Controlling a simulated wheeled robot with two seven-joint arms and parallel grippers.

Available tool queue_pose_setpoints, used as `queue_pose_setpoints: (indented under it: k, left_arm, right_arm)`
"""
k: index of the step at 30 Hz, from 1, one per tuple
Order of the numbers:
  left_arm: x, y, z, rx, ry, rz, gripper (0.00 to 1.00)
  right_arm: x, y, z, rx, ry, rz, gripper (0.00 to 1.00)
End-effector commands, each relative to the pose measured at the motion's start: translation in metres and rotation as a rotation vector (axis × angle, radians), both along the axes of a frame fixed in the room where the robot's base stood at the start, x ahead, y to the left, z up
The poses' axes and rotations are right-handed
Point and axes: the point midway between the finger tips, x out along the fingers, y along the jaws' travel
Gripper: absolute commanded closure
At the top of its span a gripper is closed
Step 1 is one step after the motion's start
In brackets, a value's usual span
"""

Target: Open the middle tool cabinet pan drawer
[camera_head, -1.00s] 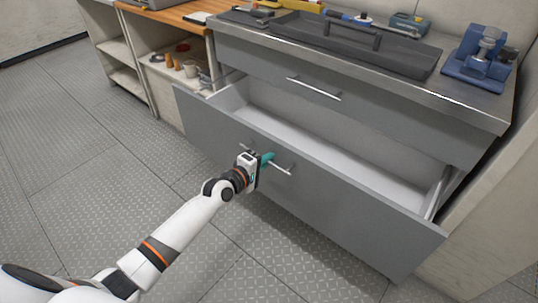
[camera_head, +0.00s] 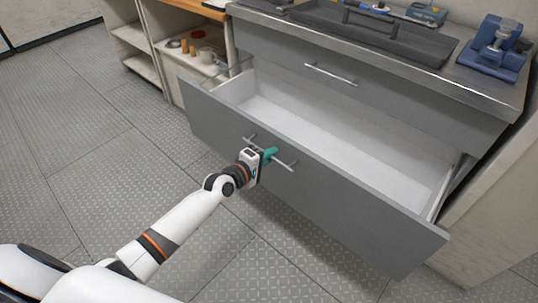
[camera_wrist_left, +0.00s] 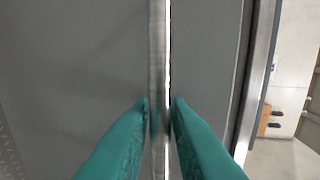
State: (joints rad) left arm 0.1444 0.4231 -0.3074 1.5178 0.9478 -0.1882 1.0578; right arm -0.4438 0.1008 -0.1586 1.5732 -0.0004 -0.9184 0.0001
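The middle pan drawer (camera_head: 330,195) of the grey tool cabinet is pulled well out, and its white interior (camera_head: 330,135) looks empty. Its bar handle (camera_head: 284,164) is on the front panel. My left gripper (camera_head: 268,157) is at this handle. In the left wrist view the teal fingers (camera_wrist_left: 160,108) lie on both sides of the metal bar (camera_wrist_left: 158,60), close against it. The upper drawer with its own handle (camera_head: 331,75) is closed. My right gripper is not in view.
The worktop above carries a dark tray (camera_head: 375,38) and a blue vise (camera_head: 493,48). Open shelves (camera_head: 197,58) with small items stand at the left. The diamond-plate floor (camera_head: 90,160) in front is clear.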

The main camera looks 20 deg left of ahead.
Motion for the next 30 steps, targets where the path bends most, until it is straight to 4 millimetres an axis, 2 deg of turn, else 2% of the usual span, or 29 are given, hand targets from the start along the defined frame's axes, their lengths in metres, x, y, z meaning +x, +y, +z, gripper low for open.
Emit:
queue_pose_setpoints:
  k: [1, 2, 10, 14, 21, 27, 30]
  left_arm:
    - [0.0, 0.0, 0.0, 0.0, 0.0, 0.0, 0.75]
    - [0.0, 0.0, 0.0, 0.0, 0.0, 0.0, 0.7]
    - [0.0, 0.0, 0.0, 0.0, 0.0, 0.0, 0.7]
    - [-0.009, 0.003, 0.002, 0.0, 0.001, 0.0, 0.7]
    - [-0.053, 0.019, 0.012, 0.001, 0.003, 0.0, 0.7]
    - [-0.089, 0.032, 0.019, 0.002, 0.003, -0.001, 0.7]
    - [-0.101, 0.037, 0.021, 0.001, 0.002, 0.0, 0.7]
  right_arm:
    - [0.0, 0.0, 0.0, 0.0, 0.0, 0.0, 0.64]
    - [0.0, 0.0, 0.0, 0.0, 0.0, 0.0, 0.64]
    - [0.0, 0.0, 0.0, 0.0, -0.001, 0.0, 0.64]
    - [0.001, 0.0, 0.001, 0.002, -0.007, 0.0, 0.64]
    - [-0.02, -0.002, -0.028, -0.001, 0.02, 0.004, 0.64]
    - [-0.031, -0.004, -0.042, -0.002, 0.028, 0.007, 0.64]
    - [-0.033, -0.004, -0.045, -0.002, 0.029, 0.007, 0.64]
